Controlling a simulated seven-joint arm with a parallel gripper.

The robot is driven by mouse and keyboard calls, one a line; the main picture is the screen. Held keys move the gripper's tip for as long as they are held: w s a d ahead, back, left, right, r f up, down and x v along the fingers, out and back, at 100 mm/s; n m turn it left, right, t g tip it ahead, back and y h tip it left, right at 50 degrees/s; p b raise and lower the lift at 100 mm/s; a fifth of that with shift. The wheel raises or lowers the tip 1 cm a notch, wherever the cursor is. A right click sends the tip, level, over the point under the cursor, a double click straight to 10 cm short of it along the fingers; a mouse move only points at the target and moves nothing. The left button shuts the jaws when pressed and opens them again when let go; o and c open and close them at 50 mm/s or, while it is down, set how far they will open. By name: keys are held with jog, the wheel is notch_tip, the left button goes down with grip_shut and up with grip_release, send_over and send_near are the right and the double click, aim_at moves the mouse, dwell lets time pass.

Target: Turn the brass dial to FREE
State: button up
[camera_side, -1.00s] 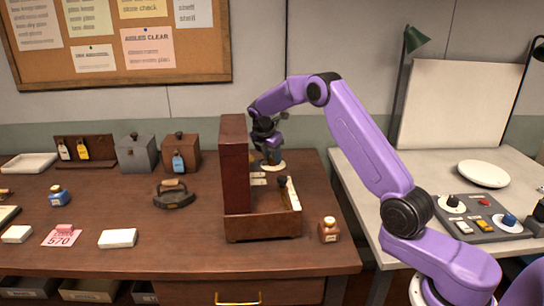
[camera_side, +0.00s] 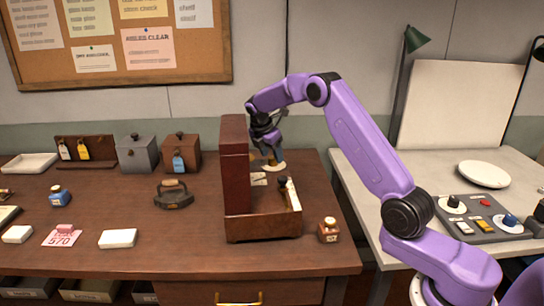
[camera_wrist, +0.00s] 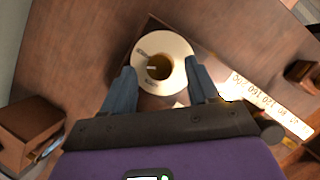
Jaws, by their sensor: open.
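The brass dial (camera_wrist: 158,68) sits in the middle of a round white plate (camera_wrist: 175,47) in the wrist view. Small dark marks on the plate are too small to read, so I cannot tell the dial's setting. In the side view the plate (camera_side: 279,167) shows under my gripper (camera_side: 271,158), and the dial is mostly hidden there. In the wrist view my gripper (camera_wrist: 160,75) is open, with one blue finger on each side of the dial. I cannot tell whether the fingers touch it.
A tall reddish-brown panel (camera_side: 235,165) stands just left of my gripper in the side view. A pale scale strip (camera_wrist: 268,104) lies right of the dial. A small bottle (camera_side: 328,232) and a dark iron (camera_side: 174,196) stand nearby. A brown box (camera_wrist: 25,137) shows lower left.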

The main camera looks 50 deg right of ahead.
notch_tip(320, 180, up, 10)
jog(key=a, duration=0.1)
jog(key=shift+a, duration=0.2)
jog(key=shift+r, duration=0.15)
notch_tip(320, 180, up, 6)
jog(key=m+y, duration=0.4)
jog(key=m, duration=0.5)
send_over(273, 159)
jog(key=f, duration=1.7)
jog(key=shift+w+d+f, duration=0.25)
jog(key=shift+d, duration=0.15)
jog(key=c, duration=1)
jog(key=shift+c, duration=0.2)
